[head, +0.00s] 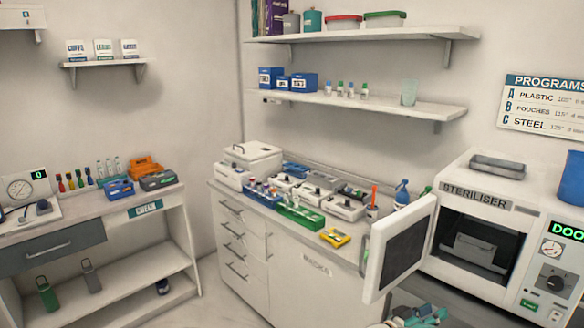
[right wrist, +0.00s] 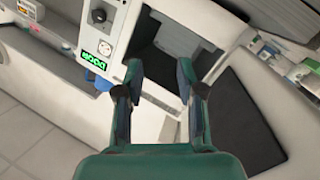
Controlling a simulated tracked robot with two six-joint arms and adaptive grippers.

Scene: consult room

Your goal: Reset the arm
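My right gripper (head: 418,316) shows at the bottom edge of the head view, below the steriliser's open door. In the right wrist view its two dark green fingers (right wrist: 161,80) stand apart with nothing between them, so it is open and empty. Past the fingers are the open steriliser chamber and the white front. The white steriliser (head: 478,203) stands at the right, its door (head: 400,247) swung open to the left. A grey tray-like piece (head: 474,250) sits inside the chamber. My left gripper is not in view.
The open door's dark inner panel (right wrist: 250,118) is close to the right of my gripper in the wrist view. A white cabinet (head: 285,262) bears several trays and a yellow item (head: 335,237). A desk (head: 96,228) is at the left. Bare floor (right wrist: 35,125) shows.

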